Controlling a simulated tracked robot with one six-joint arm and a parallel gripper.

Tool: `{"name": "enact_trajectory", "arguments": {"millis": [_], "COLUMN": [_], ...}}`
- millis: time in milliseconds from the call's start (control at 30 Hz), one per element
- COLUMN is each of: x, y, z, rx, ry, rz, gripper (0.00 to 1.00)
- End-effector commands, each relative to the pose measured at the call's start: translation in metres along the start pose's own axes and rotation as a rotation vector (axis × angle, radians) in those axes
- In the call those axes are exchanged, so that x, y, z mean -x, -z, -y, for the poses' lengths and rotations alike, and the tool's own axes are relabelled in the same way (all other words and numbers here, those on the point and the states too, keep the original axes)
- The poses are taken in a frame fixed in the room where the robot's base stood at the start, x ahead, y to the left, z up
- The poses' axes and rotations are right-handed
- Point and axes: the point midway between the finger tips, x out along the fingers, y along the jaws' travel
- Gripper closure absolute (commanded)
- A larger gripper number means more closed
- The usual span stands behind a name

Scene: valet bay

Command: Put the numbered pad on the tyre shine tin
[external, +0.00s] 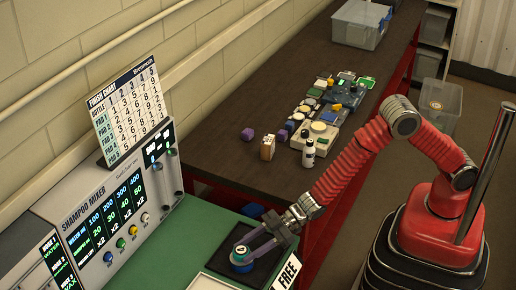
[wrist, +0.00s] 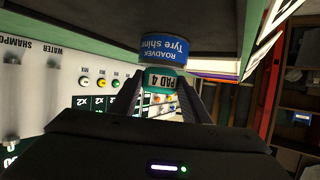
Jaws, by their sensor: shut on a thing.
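The tyre shine tin (wrist: 167,47) is blue, labelled "ROADVEX Tyre shine", and appears upside down in the wrist view. In the external view the tin (external: 242,267) stands on a dark mat on the green surface. The numbered pad (wrist: 165,81), teal with a white "PAD 4" label, is between the fingers of my gripper (wrist: 164,88), which is shut on it. In the external view the pad (external: 241,251) is directly over the tin, at its top; I cannot tell whether they touch. My gripper (external: 246,246) reaches down from the right.
The shampoo mixer panel (external: 108,225) and finish chart (external: 128,108) stand at the left. Several bottles and blocks are on the dark bench (external: 225,160) behind.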

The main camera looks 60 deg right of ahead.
Motion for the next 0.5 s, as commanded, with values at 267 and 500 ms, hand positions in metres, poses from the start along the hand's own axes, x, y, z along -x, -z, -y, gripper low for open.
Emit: {"name": "enact_trajectory", "arguments": {"millis": [267,500], "x": [-0.0008,-0.0007], "y": [-0.0018,-0.0017], "z": [0.0,0.0], "rx": [0.0,0.0], "ry": [0.0,0.0], "rz": [0.0,0.0], "gripper": [0.48,0.39]}}
